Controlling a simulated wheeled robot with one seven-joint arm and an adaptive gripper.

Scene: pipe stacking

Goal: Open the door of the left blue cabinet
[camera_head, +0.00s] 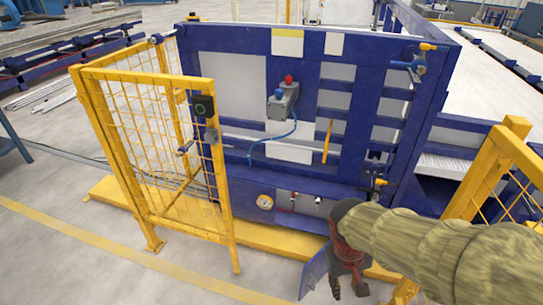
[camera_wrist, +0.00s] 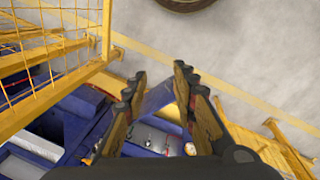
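The blue cabinet (camera_head: 345,120) stands behind the yellow fence in the head view, with grey panels, a box with red and blue buttons, and a lower section (camera_head: 235,187) with a gauge. A thin blue panel (camera_head: 314,272) sticks out in front, just left of my gripper (camera_head: 348,284). The blue panel also shows between and beyond the fingers in the wrist view (camera_wrist: 157,98). My gripper (camera_wrist: 160,78) is open, low at the cabinet's front right. Whether the fingers touch the panel, and where it joins the cabinet, cannot be told.
Another yellow fence part (camera_head: 500,165) stands at the right. A yellow base beam (camera_head: 260,238) runs along the floor. Floor (camera_head: 60,255) at the front left is clear.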

